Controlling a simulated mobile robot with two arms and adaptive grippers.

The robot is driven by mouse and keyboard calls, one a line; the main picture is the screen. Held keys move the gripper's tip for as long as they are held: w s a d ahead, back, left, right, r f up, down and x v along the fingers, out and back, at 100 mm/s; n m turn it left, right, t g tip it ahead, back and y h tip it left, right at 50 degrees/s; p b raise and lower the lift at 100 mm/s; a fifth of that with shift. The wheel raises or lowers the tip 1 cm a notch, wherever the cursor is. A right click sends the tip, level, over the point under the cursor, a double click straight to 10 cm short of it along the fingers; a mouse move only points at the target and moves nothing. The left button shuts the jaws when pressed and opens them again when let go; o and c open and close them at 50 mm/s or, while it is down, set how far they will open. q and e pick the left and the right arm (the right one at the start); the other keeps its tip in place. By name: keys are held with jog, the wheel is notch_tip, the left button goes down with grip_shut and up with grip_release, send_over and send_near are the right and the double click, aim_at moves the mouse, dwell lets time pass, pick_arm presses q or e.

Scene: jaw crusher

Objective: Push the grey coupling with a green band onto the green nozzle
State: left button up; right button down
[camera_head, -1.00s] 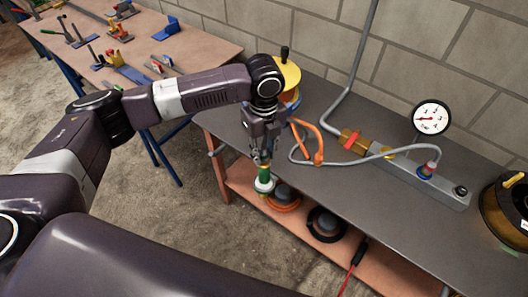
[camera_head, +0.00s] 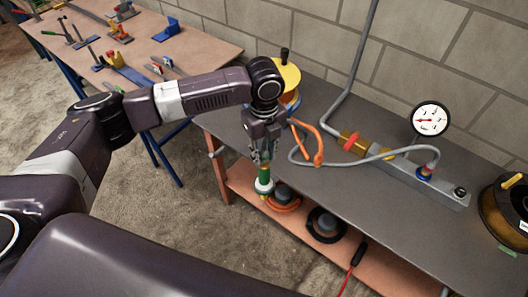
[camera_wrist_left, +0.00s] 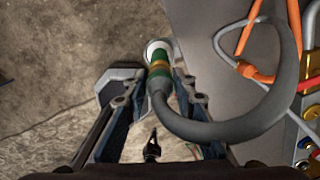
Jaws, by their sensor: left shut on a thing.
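My left gripper (camera_head: 262,158) points down at the near edge of the grey table. It is shut on a fitting with green and yellow bands and a whitish end (camera_head: 264,181), which I take for the coupling. In the left wrist view the fitting (camera_wrist_left: 159,66) lies between the fingertips (camera_wrist_left: 155,88), its round pale end away from me. A thick grey hose (camera_wrist_left: 240,127) runs from its near end and loops right. I cannot make out the green nozzle as a separate thing, nor whether it is inside the coupling. My right gripper is not in view.
On the grey table (camera_head: 375,195) stands a grey manifold (camera_head: 408,170) with a gauge (camera_head: 431,118). An orange hose (camera_head: 318,150) lies right of my gripper. Hose coils (camera_head: 326,224) lie on the lower shelf (camera_head: 390,265). A second bench (camera_head: 205,45) with tools stands behind left.

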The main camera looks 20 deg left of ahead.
pick_arm(q)
grip_shut()
dwell(0.5)
jog(key=shift+r+p, duration=0.1)
jog(key=shift+p, duration=0.45)
dwell(0.6)
jog(key=shift+p, duration=0.55)
jog(key=shift+f, duration=0.6)
